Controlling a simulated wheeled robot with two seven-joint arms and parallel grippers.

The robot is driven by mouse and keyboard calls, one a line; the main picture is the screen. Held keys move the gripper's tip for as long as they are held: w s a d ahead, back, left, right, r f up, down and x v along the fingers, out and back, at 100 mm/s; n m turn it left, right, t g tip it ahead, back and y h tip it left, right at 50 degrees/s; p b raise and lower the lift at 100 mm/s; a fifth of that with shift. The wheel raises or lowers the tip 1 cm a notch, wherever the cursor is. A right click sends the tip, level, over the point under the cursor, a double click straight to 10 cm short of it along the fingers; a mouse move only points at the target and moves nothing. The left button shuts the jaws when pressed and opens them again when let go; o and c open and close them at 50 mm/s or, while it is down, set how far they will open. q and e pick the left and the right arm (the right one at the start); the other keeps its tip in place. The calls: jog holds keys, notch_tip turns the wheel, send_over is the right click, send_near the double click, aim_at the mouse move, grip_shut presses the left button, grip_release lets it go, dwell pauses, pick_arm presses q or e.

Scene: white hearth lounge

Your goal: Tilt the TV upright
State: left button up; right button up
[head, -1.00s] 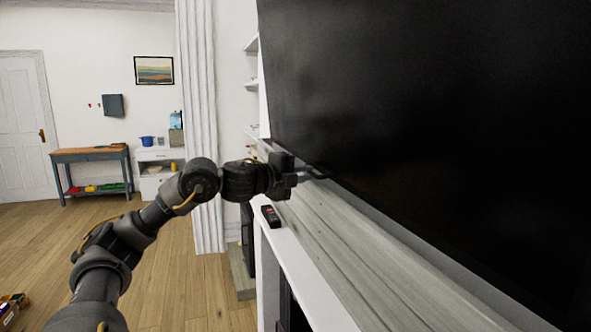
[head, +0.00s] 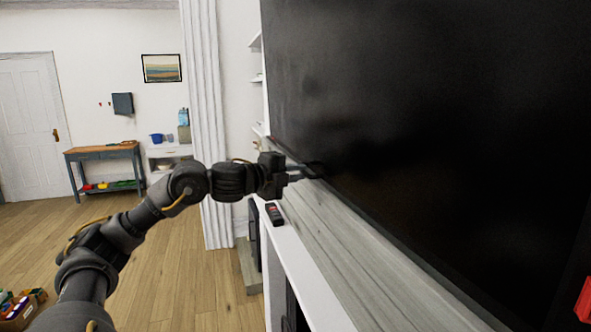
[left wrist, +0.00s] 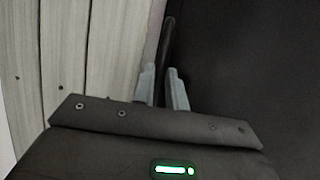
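The TV (head: 430,120) is a large black panel filling the right of the head view, above the wooden mantel. Its lower edge runs from the centre down to the right, and the panel looks tilted. The dark TV face also fills the right of that view. My right gripper does not show.
A pale plank mantel (head: 350,240) lies just below the TV. A black remote (head: 273,213) rests on the white ledge (head: 292,250). A red thing (head: 583,302) shows at the right edge. Open wooden floor (head: 185,270) lies left, with a workbench (head: 104,155) far back.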

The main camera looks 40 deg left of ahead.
pick_arm(q)
jog(key=shift+o, duration=0.6)
jog(key=shift+s+a+r, duration=0.25)
jog(key=shift+s+r, duration=0.15)
jog(key=shift+r, duration=0.05)
pick_arm(e)
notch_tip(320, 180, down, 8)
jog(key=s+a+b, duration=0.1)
jog(key=b, duration=0.8)
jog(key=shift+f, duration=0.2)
pick_arm(q)
jog(key=s+a, duration=0.2)
jog(key=s, duration=0.9)
jog(key=shift+s+a+r, duration=0.2)
jog(key=shift+s+a, duration=0.15)
jog(key=shift+s, duration=0.05)
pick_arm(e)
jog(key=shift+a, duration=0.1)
